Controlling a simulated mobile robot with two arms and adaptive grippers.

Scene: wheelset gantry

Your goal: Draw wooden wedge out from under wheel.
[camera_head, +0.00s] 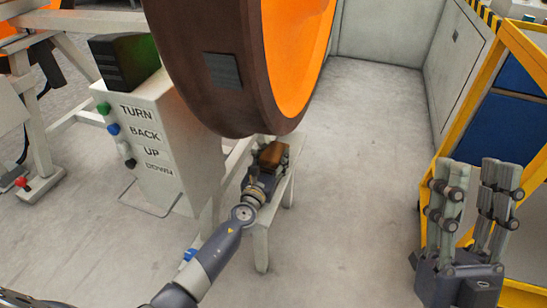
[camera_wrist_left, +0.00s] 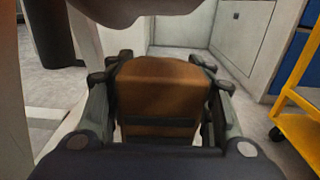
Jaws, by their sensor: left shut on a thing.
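The brown wooden wedge (camera_head: 273,153) is on a pale stand just below the wheel (camera_head: 205,30), which has a dark rim and an orange face. My left gripper (camera_head: 266,167) is shut on the wedge, with one finger on each side. In the left wrist view the wedge (camera_wrist_left: 165,88) fills the space between the fingers, and the wheel's underside (camera_wrist_left: 135,8) shows above it. A gap shows there between wedge and wheel, but I cannot tell whether they touch elsewhere. My right gripper (camera_head: 474,178) is open and empty at the right, far from the wedge.
A control box (camera_head: 152,140) with TURN, BACK, UP and DOWN buttons stands left of the wheel. The pale stand (camera_head: 262,246) has legs on the floor. A yellow frame (camera_head: 465,95) with blue panels is at the right. Floor between stand and frame is clear.

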